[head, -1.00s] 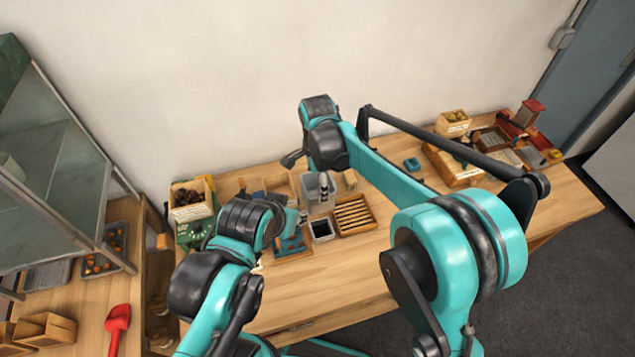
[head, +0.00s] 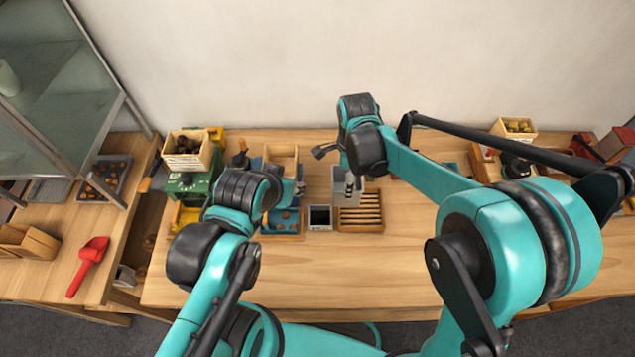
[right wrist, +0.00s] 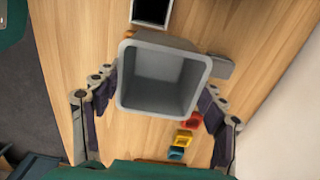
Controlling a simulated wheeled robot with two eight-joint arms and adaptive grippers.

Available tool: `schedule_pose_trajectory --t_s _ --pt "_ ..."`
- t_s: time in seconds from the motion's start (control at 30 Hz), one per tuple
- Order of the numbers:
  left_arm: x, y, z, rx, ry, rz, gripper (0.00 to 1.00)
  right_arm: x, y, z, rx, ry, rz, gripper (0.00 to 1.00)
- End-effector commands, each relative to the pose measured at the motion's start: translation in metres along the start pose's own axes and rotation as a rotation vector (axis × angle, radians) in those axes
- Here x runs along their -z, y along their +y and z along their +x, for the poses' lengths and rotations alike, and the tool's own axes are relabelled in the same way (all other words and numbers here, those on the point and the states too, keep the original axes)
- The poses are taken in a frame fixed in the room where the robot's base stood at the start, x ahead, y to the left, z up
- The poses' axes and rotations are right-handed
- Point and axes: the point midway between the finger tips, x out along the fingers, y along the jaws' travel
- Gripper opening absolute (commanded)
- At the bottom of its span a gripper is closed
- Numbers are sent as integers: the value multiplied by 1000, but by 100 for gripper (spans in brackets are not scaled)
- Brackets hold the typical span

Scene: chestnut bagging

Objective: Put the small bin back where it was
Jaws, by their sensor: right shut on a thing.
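The small bin is a grey, square, open-topped bin (right wrist: 160,80), seen from above in the right wrist view, and it looks empty. My right gripper (right wrist: 158,97) is shut on it, with a finger on each side. In the head view the bin (head: 340,194) is under my right wrist, behind the slatted wooden tray, partly covered by the gripper. I cannot tell whether its base touches the table. My left gripper (head: 297,188) is beside the blue tray, mostly hidden by its own wrist, so its jaws are unclear.
A dark-topped square container (head: 320,217) stands just in front of the bin, beside the slatted tray (head: 360,222). A blue tray (head: 281,222) and a crate of chestnuts (head: 188,160) are to the left. Small red, yellow and blue pieces (right wrist: 184,138) lie near the bin. The front table is clear.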

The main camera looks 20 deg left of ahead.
Motion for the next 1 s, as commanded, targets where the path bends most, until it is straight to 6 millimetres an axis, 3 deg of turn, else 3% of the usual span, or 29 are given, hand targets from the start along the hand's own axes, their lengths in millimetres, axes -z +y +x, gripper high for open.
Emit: schedule_pose_trajectory --t_s 0.2,0.43,0.67,0.9,1.0 --pt "-5 0 6 0 0 0 34 -38 -38 32 0 0 -4 16" --pt "-8 0 10 0 0 0 34 -67 -68 56 0 0 -3 16" --pt "-9 0 12 0 0 0 34 -74 -74 68 0 0 -1 16" --pt "-13 0 18 0 0 0 34 -73 -74 101 0 0 -2 16" --pt "-13 0 18 0 0 0 34 -73 -74 102 0 0 -2 16"
